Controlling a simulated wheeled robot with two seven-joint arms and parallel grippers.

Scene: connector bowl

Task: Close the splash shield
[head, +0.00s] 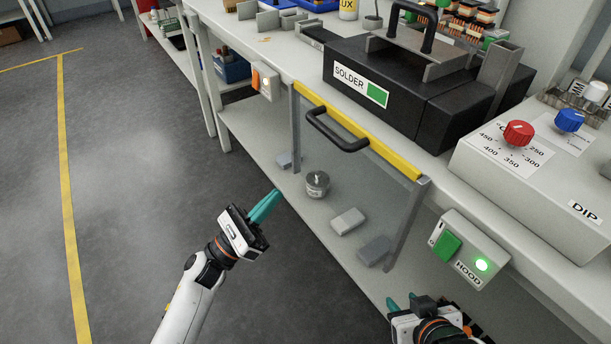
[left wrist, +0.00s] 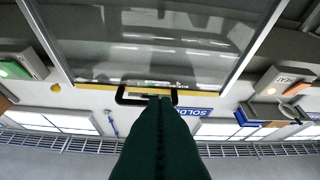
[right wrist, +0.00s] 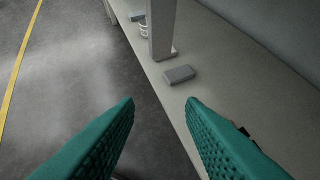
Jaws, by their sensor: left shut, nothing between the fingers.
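The splash shield (head: 360,165) is a clear panel between two grey side rails, with a yellow strip along its upper edge. It stands at the front of the bench, with the lower shelf visible through it. Its black handle (head: 337,130) is on the yellow strip; nothing grips it. My left gripper (head: 266,205) is shut and empty, below and left of the handle and apart from it. The left wrist view shows the shield (left wrist: 150,45) and the handle (left wrist: 146,97) beyond the fingers. My right gripper (head: 426,300) is open and empty, below the hood switch box.
The black solder machine (head: 400,95) stands on the bench behind the shield. A hood switch box (head: 465,248) with a green button and a dial unit (head: 535,160) are at the right. A metal can (head: 317,184) and several grey blocks are on the lower shelf. The floor at left is clear.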

